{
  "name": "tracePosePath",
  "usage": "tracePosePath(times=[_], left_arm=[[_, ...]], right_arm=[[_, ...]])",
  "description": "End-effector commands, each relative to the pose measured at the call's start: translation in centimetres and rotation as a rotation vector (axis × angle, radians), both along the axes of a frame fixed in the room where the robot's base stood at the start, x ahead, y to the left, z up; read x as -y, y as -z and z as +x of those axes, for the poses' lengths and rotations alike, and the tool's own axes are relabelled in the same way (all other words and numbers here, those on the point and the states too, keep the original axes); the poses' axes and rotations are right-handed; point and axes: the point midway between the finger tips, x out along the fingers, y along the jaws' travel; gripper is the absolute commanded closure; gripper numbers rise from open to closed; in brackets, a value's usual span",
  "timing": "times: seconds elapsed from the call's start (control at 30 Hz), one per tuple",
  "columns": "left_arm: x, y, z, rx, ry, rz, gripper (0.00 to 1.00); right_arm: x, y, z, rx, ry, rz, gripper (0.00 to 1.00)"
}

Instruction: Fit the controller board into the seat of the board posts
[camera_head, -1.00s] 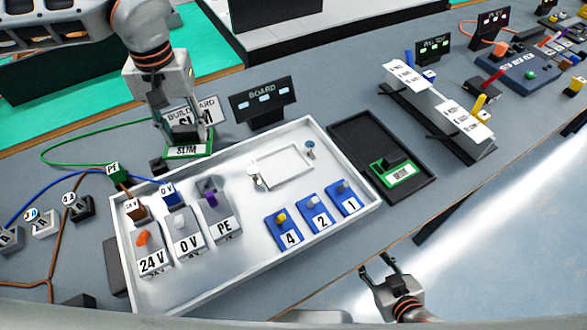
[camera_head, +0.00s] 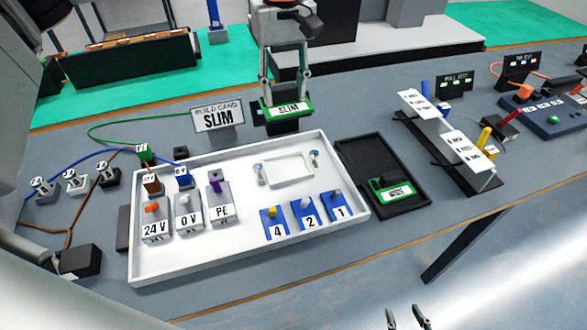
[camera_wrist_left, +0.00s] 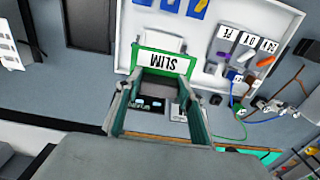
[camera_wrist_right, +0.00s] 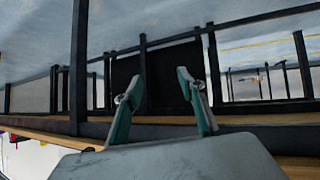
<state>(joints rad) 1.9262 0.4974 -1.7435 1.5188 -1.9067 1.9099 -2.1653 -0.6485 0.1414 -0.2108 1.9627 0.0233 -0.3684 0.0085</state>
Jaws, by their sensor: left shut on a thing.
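The controller board (camera_head: 287,110) is a green-edged plate with a white SLIM label. In the left wrist view the board (camera_wrist_left: 163,61) lies between the fingertips (camera_wrist_left: 160,84), partly covering the pale seat (camera_wrist_left: 160,43). In the head view the seat (camera_head: 288,170) is a raised white rectangle in the tray, with board posts (camera_head: 258,168) and (camera_head: 314,156) at its sides. It is empty. My right gripper (camera_head: 407,318) is open and empty at the bottom edge.
The white tray (camera_head: 190,272) also holds grey 24V, 0V and PE blocks (camera_head: 187,215) and blue numbered blocks (camera_head: 305,210). A black tray (camera_head: 372,160) with another green board (camera_head: 393,191) lies right of it. The SLIM build card (camera_head: 218,118) and wires stand behind.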

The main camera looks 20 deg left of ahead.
Motion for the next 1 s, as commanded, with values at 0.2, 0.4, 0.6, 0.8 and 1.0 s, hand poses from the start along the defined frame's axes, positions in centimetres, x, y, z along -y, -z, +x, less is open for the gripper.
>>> tracePosePath(times=[0.2,0.4,0.6,0.8,1.0], left_arm=[[0.0,4.9,-0.1,-0.009,-0.001,0.000,0.85],[0.0,9.8,-0.1,-0.007,0.001,0.000,0.85],[0.0,13.8,-0.1,-0.006,0.000,0.000,0.85],[0.0,15.3,0.0,-0.002,0.000,0.000,0.85],[0.0,17.3,-0.1,-0.004,0.000,0.000,0.85]], right_arm=[[-0.1,0.5,-0.1,-0.002,-0.001,-0.001,0.60],[-0.1,0.5,0.2,0.003,-0.001,-0.004,0.60],[0.0,0.8,0.2,0.002,-0.001,-0.009,0.60],[0.1,0.7,0.3,0.007,-0.001,-0.011,0.60],[0.2,0.8,0.4,0.008,0.000,-0.012,0.60]])
